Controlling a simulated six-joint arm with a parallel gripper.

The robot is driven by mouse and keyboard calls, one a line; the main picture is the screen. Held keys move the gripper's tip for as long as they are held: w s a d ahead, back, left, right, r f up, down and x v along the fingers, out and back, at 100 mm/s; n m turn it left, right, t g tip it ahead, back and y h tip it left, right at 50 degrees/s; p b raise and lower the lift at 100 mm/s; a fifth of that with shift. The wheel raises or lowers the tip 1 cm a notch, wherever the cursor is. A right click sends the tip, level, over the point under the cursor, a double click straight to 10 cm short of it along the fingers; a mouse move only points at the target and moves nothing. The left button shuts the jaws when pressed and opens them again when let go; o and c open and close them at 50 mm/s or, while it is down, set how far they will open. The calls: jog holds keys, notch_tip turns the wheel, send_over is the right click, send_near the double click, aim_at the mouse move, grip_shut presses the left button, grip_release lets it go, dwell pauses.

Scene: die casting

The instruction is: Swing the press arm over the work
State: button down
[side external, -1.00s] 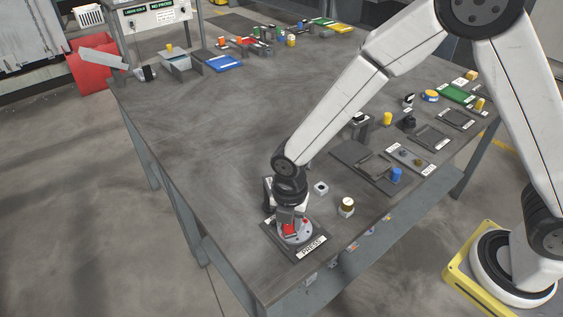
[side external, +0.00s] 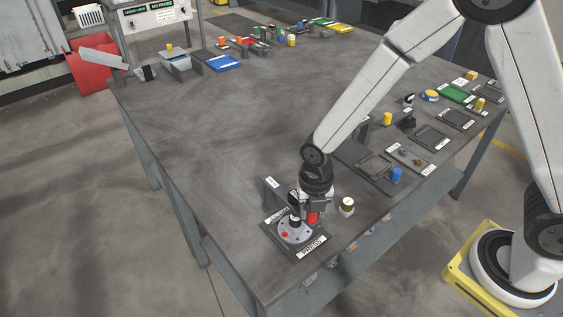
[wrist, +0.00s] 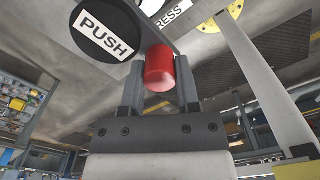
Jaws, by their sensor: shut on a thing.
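My gripper (side external: 313,217) is shut on a red knob (side external: 312,218) at the right side of the press (side external: 272,239). In the wrist view the red knob (wrist: 159,70) stands between the two fingers (wrist: 160,88). The press has a round grey plate (side external: 294,232) with a red spot and a black post on it, and a PRESS label in front. A black disc with a PUSH label (wrist: 103,33) shows beside the knob in the wrist view. The press arm itself is mostly hidden behind the gripper in the side view.
Further right are dark labelled trays and a blue cylinder (side external: 396,175). The table's middle left is clear. The front edge (side external: 365,236) runs close to the press.

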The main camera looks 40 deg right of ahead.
jog(key=shift+d, duration=0.2)
jog(key=shift+c, duration=1.6)
grip_release()
jog(key=shift+r, duration=0.1)
jog(key=shift+r, duration=3.85)
jog(key=s+d+m+t, duration=0.1)
jog(key=s+d+m, duration=0.2)
jog(key=m, duration=1.1)
jog(key=s+d+r+m+t, duration=0.1)
jog(key=s+d+m, duration=0.2)
jog(key=d+m, duration=0.5)
jog(key=m, duration=0.7)
jog(key=shift+s+d+r+t, duration=0.3)
jog(key=shift+s, duration=0.05)
